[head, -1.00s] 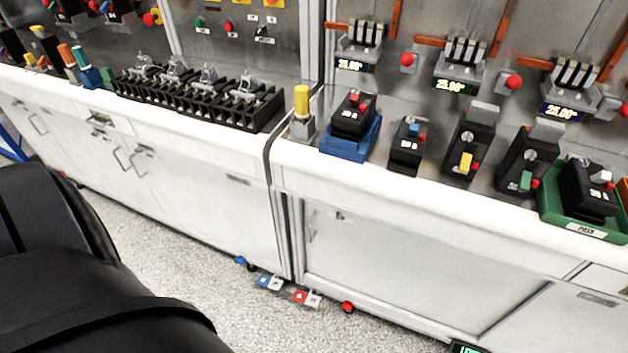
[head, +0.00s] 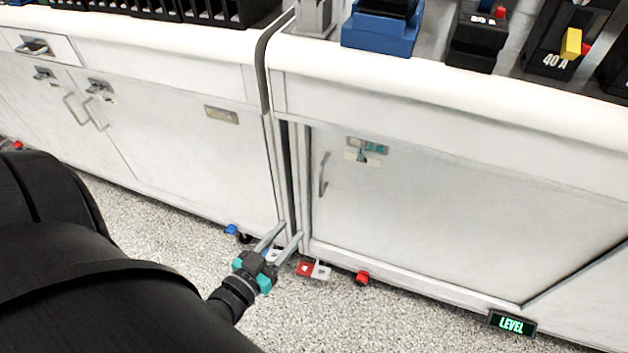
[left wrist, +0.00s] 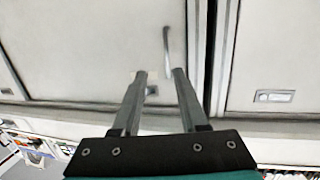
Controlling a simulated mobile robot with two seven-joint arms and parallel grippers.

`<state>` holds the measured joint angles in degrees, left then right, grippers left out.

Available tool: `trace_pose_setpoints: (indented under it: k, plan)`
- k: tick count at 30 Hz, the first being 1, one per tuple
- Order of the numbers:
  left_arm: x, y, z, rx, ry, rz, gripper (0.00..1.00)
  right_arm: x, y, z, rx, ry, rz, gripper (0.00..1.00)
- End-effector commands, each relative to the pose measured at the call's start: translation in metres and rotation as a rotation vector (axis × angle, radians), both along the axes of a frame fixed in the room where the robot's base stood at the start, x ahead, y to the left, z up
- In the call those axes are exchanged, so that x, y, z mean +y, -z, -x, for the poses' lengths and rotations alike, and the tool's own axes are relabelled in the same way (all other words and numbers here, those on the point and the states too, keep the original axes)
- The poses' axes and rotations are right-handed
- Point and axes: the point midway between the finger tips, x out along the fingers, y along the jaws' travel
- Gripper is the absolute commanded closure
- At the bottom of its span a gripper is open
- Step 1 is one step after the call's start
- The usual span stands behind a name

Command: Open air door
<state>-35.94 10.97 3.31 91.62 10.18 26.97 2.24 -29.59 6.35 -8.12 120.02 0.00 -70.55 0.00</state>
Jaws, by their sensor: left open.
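The white cabinet door (head: 430,230) under the right bench is shut. It has a thin vertical grey bar handle (head: 323,175) near its left edge and a latch with a teal-marked plate (head: 367,146) above. My left gripper (head: 290,230) is open and empty, low in front of the gap between the two cabinets, below and left of the handle. In the left wrist view its fingers (left wrist: 160,73) are apart, and the bar handle (left wrist: 167,50) shows beyond the fingertips, not between them. The scene looks upside down there. My right gripper is not in view.
The left bench's cabinet doors (head: 150,140) are shut. Red-and-white pads (head: 313,270) and a red block (head: 362,278) lie on the floor by the right cabinet. A LEVEL display (head: 512,324) sits at its lower right. Breakers (head: 478,30) stand on the bench top.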

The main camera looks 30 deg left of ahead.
Motion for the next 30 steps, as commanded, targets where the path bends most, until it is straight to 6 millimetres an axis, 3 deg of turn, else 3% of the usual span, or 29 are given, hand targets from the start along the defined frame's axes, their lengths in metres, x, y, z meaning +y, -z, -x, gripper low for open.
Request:
trace_pose_setpoints:
  k: [11,21,24,30]
  plan:
    - [0.005,-0.020,-0.012,-0.124,0.000,-0.002,0.57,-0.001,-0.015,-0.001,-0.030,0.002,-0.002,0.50]
    - [0.007,-0.019,-0.060,-0.124,-0.001,-0.002,0.57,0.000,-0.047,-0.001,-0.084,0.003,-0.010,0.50]
    - [0.008,-0.018,-0.082,-0.125,-0.001,-0.003,0.57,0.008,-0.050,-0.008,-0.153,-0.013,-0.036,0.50]
    - [0.009,-0.019,-0.098,-0.120,-0.001,-0.003,0.57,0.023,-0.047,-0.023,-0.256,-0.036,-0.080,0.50]
